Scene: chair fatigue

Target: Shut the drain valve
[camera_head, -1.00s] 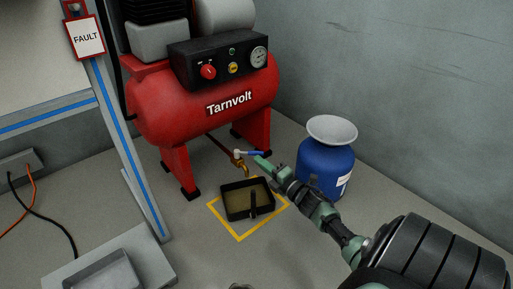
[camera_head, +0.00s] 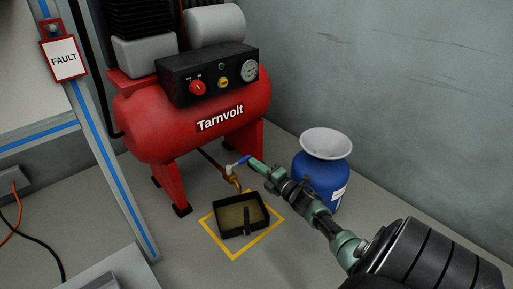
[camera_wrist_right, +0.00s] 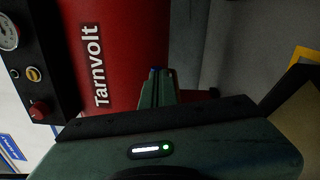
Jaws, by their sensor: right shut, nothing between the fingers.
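The drain valve (camera_head: 232,170) is a brass fitting with a blue-gripped lever (camera_head: 241,160), low under the red compressor tank (camera_head: 200,118). The lever points right and slightly up in the head view. My right gripper (camera_head: 254,163) is shut and empty, its fingertips right at the lever's blue end; I cannot tell whether they touch. In the right wrist view the shut fingers (camera_wrist_right: 157,88) point at the red tank, with a bit of blue at their tips. The brass body is hidden there. My left gripper is not in view.
A black drip tray (camera_head: 220,228) with brownish liquid stands below the valve inside a yellow floor square. A blue drum (camera_head: 318,183) with a pale funnel (camera_head: 326,143) stands behind my right arm. A bench frame with a FAULT tag (camera_head: 65,60) is at left.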

